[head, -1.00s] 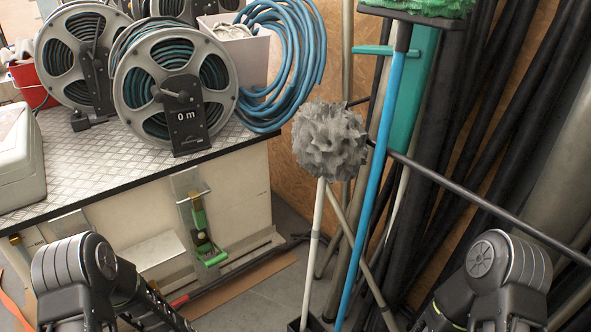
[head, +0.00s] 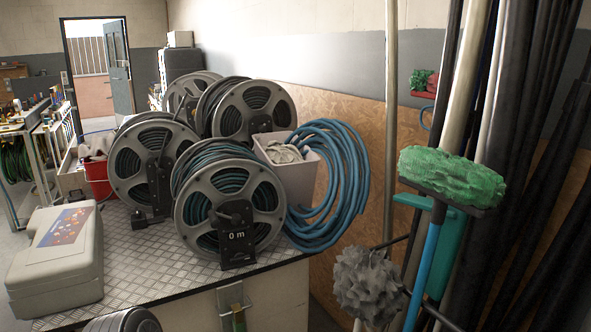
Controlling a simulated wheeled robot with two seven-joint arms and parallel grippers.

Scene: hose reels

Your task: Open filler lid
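I cannot make out a filler lid in the head view. Neither of my grippers is in view; only the top of one of my own arm joints shows at the bottom edge, left of centre. A grey hard case (head: 58,262) with a printed label sits shut on the metal tread-plate worktop (head: 165,282) at the left. A hose reel (head: 232,212) marked "0 m" stands on the worktop, with more reels behind it.
A pale bin (head: 297,182) holding cloth stands behind the front reel, with a coiled blue hose (head: 335,185) beside it. A green broom (head: 450,178), a grey mop head (head: 368,285) and dark pipes crowd the right. A doorway (head: 98,65) stands at the back left.

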